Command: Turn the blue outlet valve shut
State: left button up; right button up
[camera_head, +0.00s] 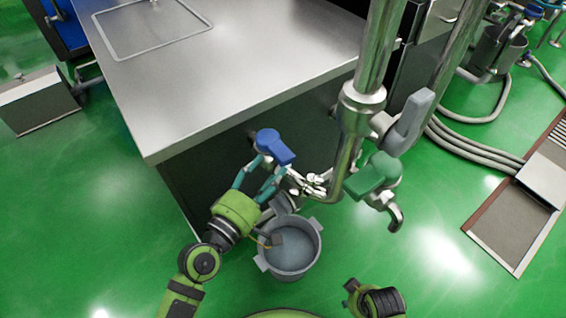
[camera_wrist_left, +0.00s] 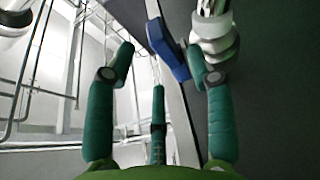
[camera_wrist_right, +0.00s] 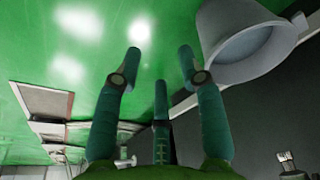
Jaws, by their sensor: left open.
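The blue outlet valve handle (camera_head: 275,147) is on the pipework beside the steel table's front corner. It also shows in the left wrist view (camera_wrist_left: 168,50), at the tips of my left gripper's fingers. My left gripper (camera_head: 264,171) is open, with its teal fingers reaching up to the handle. In the left wrist view the handle lies between the two upper fingers, closer to the right one; I cannot tell whether they touch. The valve body is partly hidden. My right gripper (camera_wrist_right: 160,62) is open and empty in the right wrist view.
A grey bucket (camera_head: 312,262) stands on the green floor below the valve. A green valve handle (camera_head: 372,175) and a grey one (camera_head: 410,122) sit on the pipes to the right. The steel table (camera_head: 235,70) is behind. Floor at the right front is clear.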

aim_at(278, 160)
pick_arm(q)
jog(key=x, duration=0.7)
jog(key=shift+a, duration=0.1)
jog(key=shift+c, duration=0.4)
grip_shut()
